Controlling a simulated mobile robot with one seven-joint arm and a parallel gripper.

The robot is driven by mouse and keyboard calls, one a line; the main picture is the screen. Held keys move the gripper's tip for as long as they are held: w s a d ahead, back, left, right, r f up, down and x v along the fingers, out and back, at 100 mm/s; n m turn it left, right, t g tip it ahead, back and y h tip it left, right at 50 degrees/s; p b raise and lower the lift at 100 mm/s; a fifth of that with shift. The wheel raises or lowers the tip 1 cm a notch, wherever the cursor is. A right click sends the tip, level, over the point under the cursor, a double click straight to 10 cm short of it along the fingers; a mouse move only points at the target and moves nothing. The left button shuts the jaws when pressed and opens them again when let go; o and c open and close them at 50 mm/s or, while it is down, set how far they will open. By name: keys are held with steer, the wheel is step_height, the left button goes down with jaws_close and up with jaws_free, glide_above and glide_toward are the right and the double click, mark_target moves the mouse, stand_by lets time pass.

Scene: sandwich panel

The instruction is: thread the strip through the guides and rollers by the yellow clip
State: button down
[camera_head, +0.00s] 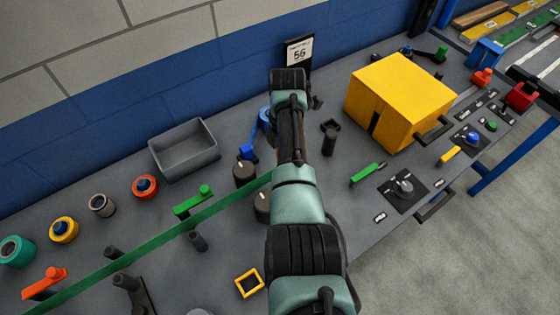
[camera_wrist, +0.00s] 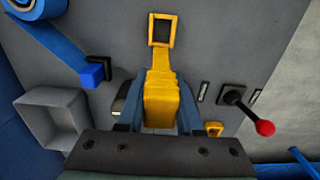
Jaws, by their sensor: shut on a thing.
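In the wrist view my gripper (camera_wrist: 159,84) has its two fingers closed on a ribbed yellow piece, which I take as the yellow clip (camera_wrist: 161,105). A narrower yellow part reaches from it toward a yellow square frame (camera_wrist: 151,30); I cannot tell whether they touch. A yellow square frame (camera_head: 239,284) also lies on the bench in the head view. The green strip (camera_head: 150,245) runs from the lower left past posts and a green lever (camera_head: 188,204), until my arm covers it. Two dark rollers (camera_head: 244,173) stand by my arm. The head view hides my gripper.
A grey bin (camera_head: 185,149) stands at the back left, with a blue roll (camera_head: 264,120) and blue block (camera_head: 246,152) near it. A large yellow box (camera_head: 400,98) stands right of my arm. Several coloured rolls line the left. A red-knobbed lever (camera_wrist: 265,128) shows in the wrist view.

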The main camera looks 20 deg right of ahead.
steer(key=d+b, duration=0.2)
steer(key=w+d+b, duration=0.1)
steer(key=d+b, duration=0.1)
steer(key=b, duration=0.1)
steer(key=shift+d, duration=0.3)
steer(key=shift+s+a+p, duration=0.1)
steer(key=shift+a+p, duration=0.25)
steer(key=shift+p, duration=0.25)
stand_by(0.4)
steer(key=shift+f, duration=0.1)
steer(key=shift+f+b, duration=0.55)
steer(key=shift+r, duration=0.2)
steer(key=shift+r+p, duration=0.5)
steer(key=shift+p, duration=0.15)
steer(key=shift+f, duration=0.15)
stand_by(0.6)
